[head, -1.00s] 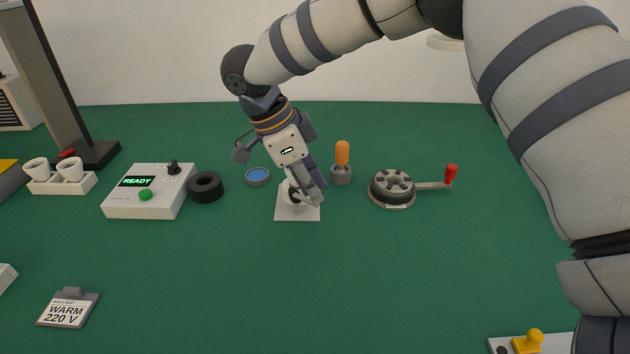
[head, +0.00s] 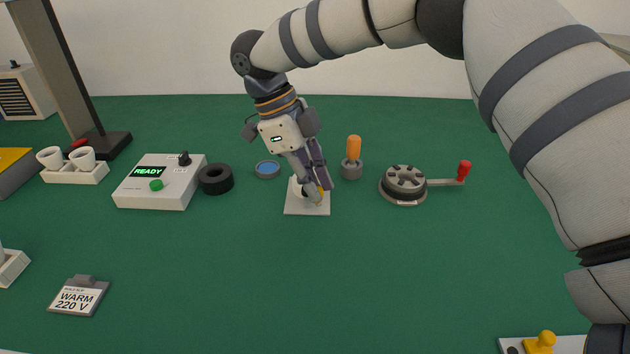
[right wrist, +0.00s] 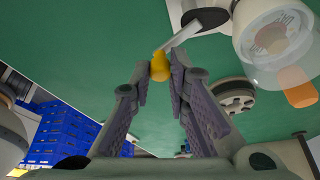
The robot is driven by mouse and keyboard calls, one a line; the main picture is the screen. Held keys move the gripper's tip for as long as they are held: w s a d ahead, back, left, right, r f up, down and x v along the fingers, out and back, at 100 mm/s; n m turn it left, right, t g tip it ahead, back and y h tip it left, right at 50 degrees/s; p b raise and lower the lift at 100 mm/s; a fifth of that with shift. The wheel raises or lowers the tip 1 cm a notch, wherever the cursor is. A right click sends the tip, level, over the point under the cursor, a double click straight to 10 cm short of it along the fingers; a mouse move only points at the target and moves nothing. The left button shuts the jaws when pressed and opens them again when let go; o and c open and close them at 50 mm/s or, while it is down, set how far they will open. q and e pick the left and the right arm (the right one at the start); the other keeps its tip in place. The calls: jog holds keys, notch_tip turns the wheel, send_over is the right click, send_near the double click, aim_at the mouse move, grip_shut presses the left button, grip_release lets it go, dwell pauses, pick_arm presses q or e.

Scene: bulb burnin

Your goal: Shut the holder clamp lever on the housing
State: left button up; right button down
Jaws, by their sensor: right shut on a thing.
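A white base plate (head: 300,210) lies on the green table with the housing on it, mostly hidden behind my right gripper. My right gripper (head: 318,193) points down over the plate. In the right wrist view my right gripper (right wrist: 160,72) has its fingertips closed around the yellow knob (right wrist: 160,62) of the clamp lever. The lever's grey metal arm (right wrist: 185,34) runs up and right from the knob towards the white plate (right wrist: 190,10). A sliver of yellow shows at the fingertips in the head view. How far the lever is swung is hard to tell. My left gripper is out of view.
A round grey fixture (head: 404,183) with a red-knobbed handle (head: 464,168) is further right. A blue-centred dish (head: 267,169), black ring (head: 215,180) and READY box (head: 160,182) are left. The front middle is clear.

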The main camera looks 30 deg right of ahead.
jog(key=c, duration=1.5)
grip_release()
jog(key=shift+c, duration=0.2)
jog(key=v, duration=1.2)
